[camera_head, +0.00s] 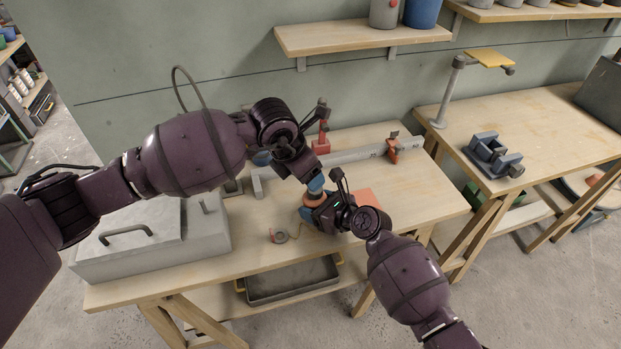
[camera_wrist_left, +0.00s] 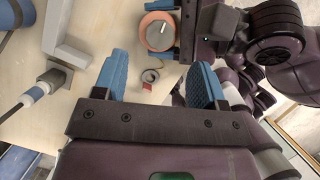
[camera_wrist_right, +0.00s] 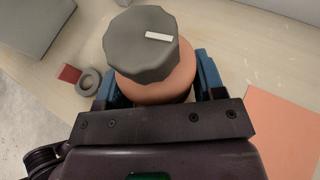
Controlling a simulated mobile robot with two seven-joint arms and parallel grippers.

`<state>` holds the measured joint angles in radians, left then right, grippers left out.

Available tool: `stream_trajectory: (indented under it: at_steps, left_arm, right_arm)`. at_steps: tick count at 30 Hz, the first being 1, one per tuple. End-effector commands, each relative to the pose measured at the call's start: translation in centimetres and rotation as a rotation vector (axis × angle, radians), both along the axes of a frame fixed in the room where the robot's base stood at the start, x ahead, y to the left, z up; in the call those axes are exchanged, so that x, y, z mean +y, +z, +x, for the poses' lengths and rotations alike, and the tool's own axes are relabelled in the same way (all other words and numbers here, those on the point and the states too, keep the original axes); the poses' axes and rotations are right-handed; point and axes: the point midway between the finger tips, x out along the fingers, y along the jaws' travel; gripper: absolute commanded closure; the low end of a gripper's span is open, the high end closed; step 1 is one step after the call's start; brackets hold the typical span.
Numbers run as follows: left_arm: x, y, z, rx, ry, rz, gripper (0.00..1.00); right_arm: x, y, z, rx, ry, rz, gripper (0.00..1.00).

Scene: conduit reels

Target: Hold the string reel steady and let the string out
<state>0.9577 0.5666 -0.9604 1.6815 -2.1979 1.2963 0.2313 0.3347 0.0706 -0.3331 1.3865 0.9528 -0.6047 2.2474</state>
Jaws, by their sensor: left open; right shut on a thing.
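The string reel (camera_head: 315,200) is a terracotta drum with a dark grey knob bearing a white mark; it stands on the workbench (camera_head: 190,260). My right gripper (camera_wrist_right: 155,85) is shut on the drum, a blue finger on each side, as the right wrist view shows. The reel also shows in the left wrist view (camera_wrist_left: 157,33). My left gripper (camera_wrist_left: 157,80) is open and empty, above the bench near the reel and ring.
A grey metal case (camera_head: 150,240) stands at the bench's left. A long grey conduit (camera_head: 355,154) with red clamps (camera_head: 392,150) runs behind the reel. An orange mat (camera_wrist_right: 285,120) lies beside the right gripper. A wall shelf (camera_head: 360,38) hangs above.

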Motion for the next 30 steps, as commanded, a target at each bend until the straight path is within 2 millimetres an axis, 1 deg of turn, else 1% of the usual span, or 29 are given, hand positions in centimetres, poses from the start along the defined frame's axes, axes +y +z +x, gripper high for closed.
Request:
stream_trajectory:
  at_steps: [1, 6, 15, 17, 18, 21, 23, 24, 27, 30]
  left_arm:
    - [0.2, 0.4, -0.1, -0.001, -0.001, 0.001, 0.35]
    - [0.3, 1.0, -0.2, -0.001, 0.000, 0.000, 0.35]
    - [0.4, 1.1, -0.2, -0.002, 0.001, 0.000, 0.35]
    - [0.2, 1.4, -0.1, -0.006, -0.003, -0.001, 0.35]
    - [-0.3, 1.8, 0.0, -0.013, -0.007, -0.009, 0.35]
    - [-1.1, 3.3, 1.5, -0.010, 0.018, -0.038, 0.35]
    - [-1.2, 3.9, 2.5, 0.015, 0.024, -0.045, 0.35]
    - [-1.2, 4.3, 3.1, 0.028, -0.005, -0.039, 0.35]
    - [-0.9, 4.6, 3.9, 0.050, -0.099, -0.020, 0.35]
    - [-0.6, 4.8, 4.4, 0.066, -0.211, -0.005, 0.35]
  right_arm:
    - [0.0, 0.1, 0.0, -0.001, 0.000, 0.001, 0.66]
    - [0.0, 0.1, 0.0, -0.001, 0.000, 0.001, 0.66]
    - [0.0, 0.0, 0.0, -0.001, 0.000, 0.001, 0.66]
    - [0.0, 0.0, 0.0, -0.001, 0.000, 0.001, 0.66]
    - [0.0, 0.0, 0.0, -0.001, 0.000, 0.001, 0.66]
    - [0.0, 0.0, 0.0, -0.001, 0.000, 0.001, 0.66]
    - [0.0, 0.0, 0.0, -0.001, 0.000, 0.001, 0.66]
    - [0.0, 0.1, 0.0, -0.001, 0.000, 0.001, 0.66]
    - [0.0, 0.0, 0.0, -0.001, 0.000, 0.001, 0.66]
    - [0.0, 0.0, 0.0, -0.001, 0.000, 0.001, 0.66]
